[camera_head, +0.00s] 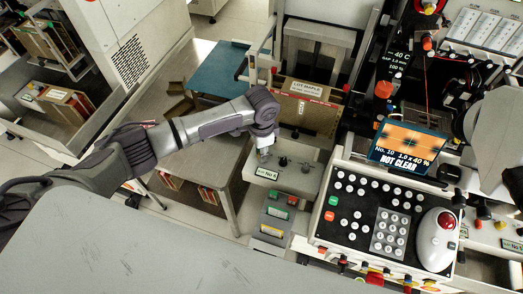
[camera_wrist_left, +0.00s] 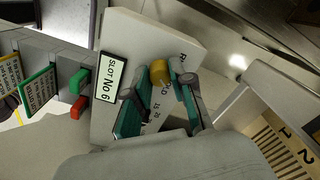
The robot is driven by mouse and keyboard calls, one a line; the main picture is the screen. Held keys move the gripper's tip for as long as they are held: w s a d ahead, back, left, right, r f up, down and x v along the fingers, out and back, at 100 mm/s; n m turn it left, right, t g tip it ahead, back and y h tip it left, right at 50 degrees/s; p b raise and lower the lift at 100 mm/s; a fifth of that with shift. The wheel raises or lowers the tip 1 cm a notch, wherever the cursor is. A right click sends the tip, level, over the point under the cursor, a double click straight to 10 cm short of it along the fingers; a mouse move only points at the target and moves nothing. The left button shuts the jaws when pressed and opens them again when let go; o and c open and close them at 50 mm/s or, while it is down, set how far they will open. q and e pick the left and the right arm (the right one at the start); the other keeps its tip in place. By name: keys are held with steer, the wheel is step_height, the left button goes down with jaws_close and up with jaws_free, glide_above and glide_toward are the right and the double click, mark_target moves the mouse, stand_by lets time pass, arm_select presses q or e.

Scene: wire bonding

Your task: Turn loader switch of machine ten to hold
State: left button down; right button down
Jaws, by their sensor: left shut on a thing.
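The loader panel (camera_head: 295,180) is a pale box right of the grey table, with small dark knobs on top; its "SLOT No 6" label (camera_wrist_left: 109,76) shows in the left wrist view. My left gripper (camera_head: 264,152) comes down over the panel's left part. In the left wrist view the teal-padded fingers of my left gripper (camera_wrist_left: 158,92) are shut on the loader switch, with a gold round knob (camera_wrist_left: 159,72) showing between them. Lettering beside the fingers is partly covered, so the switch position cannot be read. My right gripper is not in view.
A keypad console (camera_head: 350,240) with a red trackball (camera_head: 446,220) stands to the right. A box with green and red buttons (camera_head: 272,218) sits just below the panel. A cardboard box (camera_head: 308,112) stands behind.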

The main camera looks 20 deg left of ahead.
arm_select(q)
steer(key=shift+r+m+p, duration=0.1)
steer(key=shift+m+p, duration=0.25)
steer(key=shift+m, duration=0.45)
steer(key=c, duration=1)
jaws_free()
step_height(320, 180, up, 12)
